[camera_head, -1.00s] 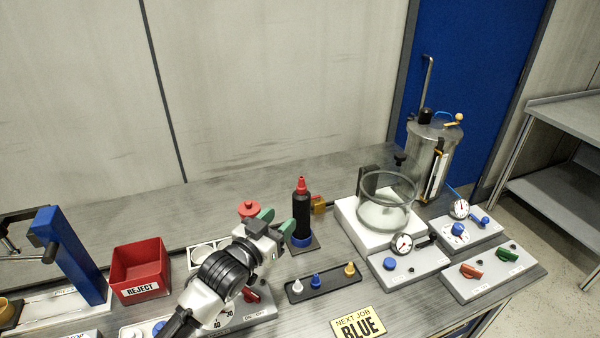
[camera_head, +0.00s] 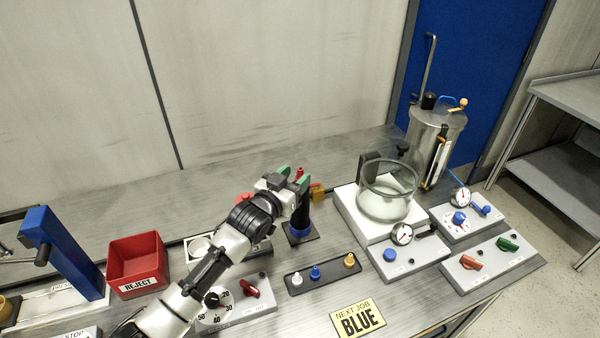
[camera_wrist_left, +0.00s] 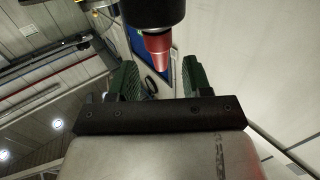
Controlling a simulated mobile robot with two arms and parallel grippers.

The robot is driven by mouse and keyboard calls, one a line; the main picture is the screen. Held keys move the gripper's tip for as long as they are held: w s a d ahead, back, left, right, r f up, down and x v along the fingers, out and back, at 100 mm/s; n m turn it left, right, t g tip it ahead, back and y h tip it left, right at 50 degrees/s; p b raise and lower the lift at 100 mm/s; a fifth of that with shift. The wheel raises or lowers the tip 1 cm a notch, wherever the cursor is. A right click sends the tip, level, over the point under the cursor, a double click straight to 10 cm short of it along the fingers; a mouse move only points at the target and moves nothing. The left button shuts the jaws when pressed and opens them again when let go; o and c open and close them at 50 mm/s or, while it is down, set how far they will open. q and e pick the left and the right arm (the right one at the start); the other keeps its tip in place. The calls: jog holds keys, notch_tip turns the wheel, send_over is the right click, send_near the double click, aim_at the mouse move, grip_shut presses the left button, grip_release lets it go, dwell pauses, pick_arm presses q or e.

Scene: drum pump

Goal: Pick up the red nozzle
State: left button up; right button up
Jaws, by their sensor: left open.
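The red nozzle (camera_head: 300,171) is on top of a black bottle (camera_head: 301,213) that stands upright in a blue ring on a dark plate. My left gripper (camera_head: 293,177) is open at the bottle's top, with its green fingers close to the nozzle, which they partly hide in the head view. In the left wrist view the nozzle (camera_wrist_left: 158,52) shows between the two open green fingers (camera_wrist_left: 159,76), toward their far ends, below the dark bottle (camera_wrist_left: 152,10). I cannot tell whether a finger touches it. My right gripper is not in view.
A tray with white, blue and yellow nozzles (camera_head: 322,273) lies in front of the bottle. A glass bowl (camera_head: 387,190) on a white block stands to the right. A red reject bin (camera_head: 137,264) and a blue press (camera_head: 62,252) are at the left.

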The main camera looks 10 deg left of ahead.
aim_at(299, 172)
pick_arm(q)
jog(key=shift+x, duration=1.55)
jog(key=shift+r, duration=0.1)
grip_shut()
